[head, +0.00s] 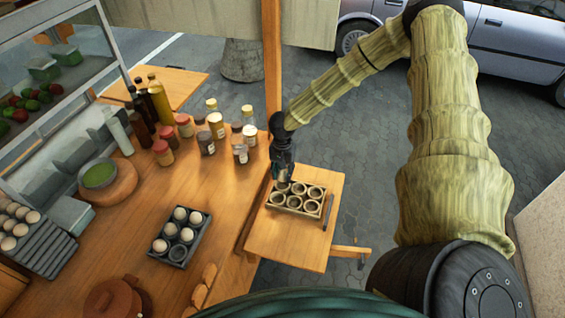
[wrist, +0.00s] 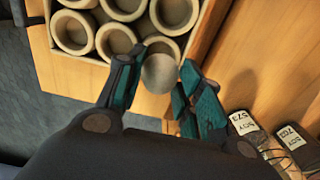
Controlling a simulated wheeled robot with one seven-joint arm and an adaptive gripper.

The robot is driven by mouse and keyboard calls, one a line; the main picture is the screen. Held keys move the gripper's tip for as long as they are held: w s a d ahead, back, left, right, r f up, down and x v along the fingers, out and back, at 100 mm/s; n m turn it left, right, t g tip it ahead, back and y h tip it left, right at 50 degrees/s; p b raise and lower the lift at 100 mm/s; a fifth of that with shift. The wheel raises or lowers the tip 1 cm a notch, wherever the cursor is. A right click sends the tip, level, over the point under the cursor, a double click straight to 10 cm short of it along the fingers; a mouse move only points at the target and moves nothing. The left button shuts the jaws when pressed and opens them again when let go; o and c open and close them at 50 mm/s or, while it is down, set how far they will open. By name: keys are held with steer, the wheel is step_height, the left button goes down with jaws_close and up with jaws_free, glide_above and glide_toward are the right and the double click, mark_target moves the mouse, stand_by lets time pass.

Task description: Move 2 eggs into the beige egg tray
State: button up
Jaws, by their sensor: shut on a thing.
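The beige egg tray (head: 297,211) stands on the small wooden side table, with round cups in two rows. It also shows at the top of the wrist view (wrist: 48,28). My gripper (head: 283,176) is over the tray's far left corner. In the wrist view my gripper (wrist: 163,85) is shut on an egg (wrist: 159,74), held at a cup of the tray; whether it touches the cup is unclear.
Bottles and jars (head: 216,126) crowd the counter's back edge left of my arm. A wooden post (head: 271,60) rises close behind my gripper. A stepped rack with eggs (head: 36,250) is far left. The side table's near part is clear.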

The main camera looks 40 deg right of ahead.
mark_target(282, 180)
steer(key=shift+f+b, duration=1.2)
steer(key=shift+f, duration=1.15)
stand_by(1.7)
steer(key=o, duration=0.7)
steer(key=shift+o, duration=0.2)
steer(key=shift+r, duration=6)
